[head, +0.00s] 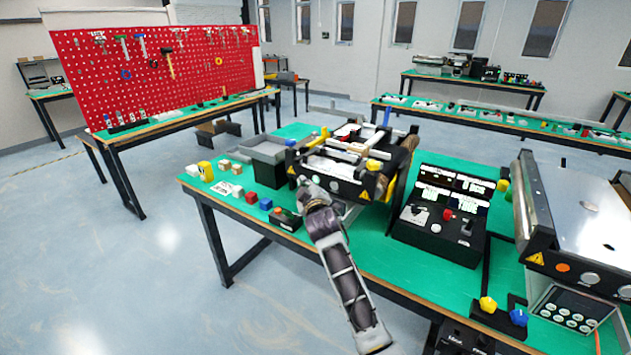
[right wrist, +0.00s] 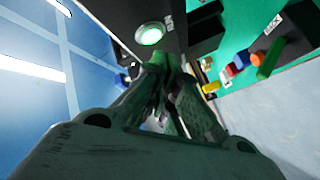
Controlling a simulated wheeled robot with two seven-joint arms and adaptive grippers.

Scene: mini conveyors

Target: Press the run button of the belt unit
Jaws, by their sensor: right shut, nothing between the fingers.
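The belt unit (head: 330,167) stands on the green-topped table, with a dark front panel that carries yellow warning triangles. In the right wrist view, a round button (right wrist: 150,36) glows green in a silver ring on the unit's dark panel (right wrist: 112,14). My right gripper (head: 305,187) is at the front of the unit, in front of its panel. Its fingers are shut and empty, and the fingertips (right wrist: 165,62) point toward the panel just beside the green button. I cannot tell whether they touch it. The gripper hides part of the panel in the head view. My left gripper is not in view.
A black control box (head: 440,218) with a red button stands right of the unit. A small black button box (head: 286,220), coloured cubes and a grey bin (head: 268,152) stand to the left. A second machine (head: 575,225) is at the right edge.

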